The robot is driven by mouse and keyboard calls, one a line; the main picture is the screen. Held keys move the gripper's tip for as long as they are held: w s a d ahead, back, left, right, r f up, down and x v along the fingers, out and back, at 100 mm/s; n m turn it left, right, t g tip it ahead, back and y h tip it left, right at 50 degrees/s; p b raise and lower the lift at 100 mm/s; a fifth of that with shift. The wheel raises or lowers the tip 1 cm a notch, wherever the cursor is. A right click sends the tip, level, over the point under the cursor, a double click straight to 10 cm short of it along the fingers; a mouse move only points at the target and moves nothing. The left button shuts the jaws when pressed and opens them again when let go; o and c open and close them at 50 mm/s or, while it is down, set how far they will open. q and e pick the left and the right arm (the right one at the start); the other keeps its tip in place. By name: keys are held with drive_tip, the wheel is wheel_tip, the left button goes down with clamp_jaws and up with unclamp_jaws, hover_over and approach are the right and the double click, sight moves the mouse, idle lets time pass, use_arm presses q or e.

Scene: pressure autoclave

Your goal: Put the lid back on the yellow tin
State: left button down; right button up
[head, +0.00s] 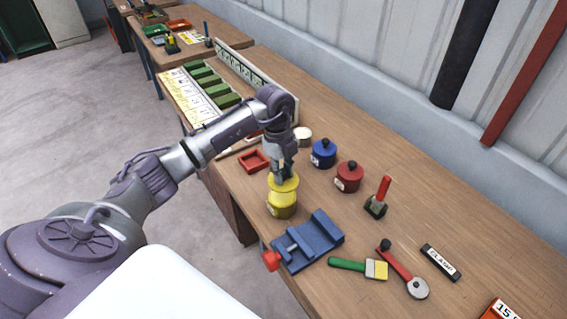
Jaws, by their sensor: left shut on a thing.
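The yellow tin (281,210) stands upright on the wooden bench, near its front edge, with a pale label on its side. The yellow lid (288,186) is a flat disc at the tin's top, directly over it. My left gripper (283,175) points down from above and is shut on the lid, at its middle; the fingers hide the knob. I cannot tell whether the lid rests fully on the tin or is slightly above it. My right gripper is not in view.
A blue tin (323,156) and a red tin (348,180), both lidded, stand to the right. A blue vise (310,242) is close in front. A red tray (253,161) lies behind left. A brush (350,266) and a red-handled tool (403,271) lie nearer.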

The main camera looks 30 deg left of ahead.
sight(284, 197)
use_arm(q)
drive_tip(key=shift+a+f, duration=0.1)
drive_tip(key=shift+f, duration=0.3)
drive_tip(key=shift+w+a+f+b, duration=0.15)
drive_tip(key=shift+a+f+b, duration=0.05)
drive_tip(key=shift+f+b, duration=0.3)
drive_tip(key=shift+w+a+f+b, duration=0.15)
drive_tip(key=shift+f+b, duration=0.25)
drive_tip(key=shift+f, duration=0.15)
drive_tip(key=shift+s+d+f+b, duration=0.1)
drive_tip(key=shift+d+f+b, duration=0.05)
drive_tip(key=shift+f+b, duration=0.6)
wheel_tip(284, 197, down, 2)
drive_tip(key=shift+f+b, duration=0.1)
drive_tip(key=shift+b, duration=0.6)
drive_tip(key=shift+f, duration=0.25)
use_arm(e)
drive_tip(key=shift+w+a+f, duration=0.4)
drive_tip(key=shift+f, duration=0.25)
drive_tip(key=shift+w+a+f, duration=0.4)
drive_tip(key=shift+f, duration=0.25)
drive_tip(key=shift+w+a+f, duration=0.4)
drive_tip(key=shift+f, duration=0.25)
use_arm(q)
drive_tip(key=shift+r, duration=0.1)
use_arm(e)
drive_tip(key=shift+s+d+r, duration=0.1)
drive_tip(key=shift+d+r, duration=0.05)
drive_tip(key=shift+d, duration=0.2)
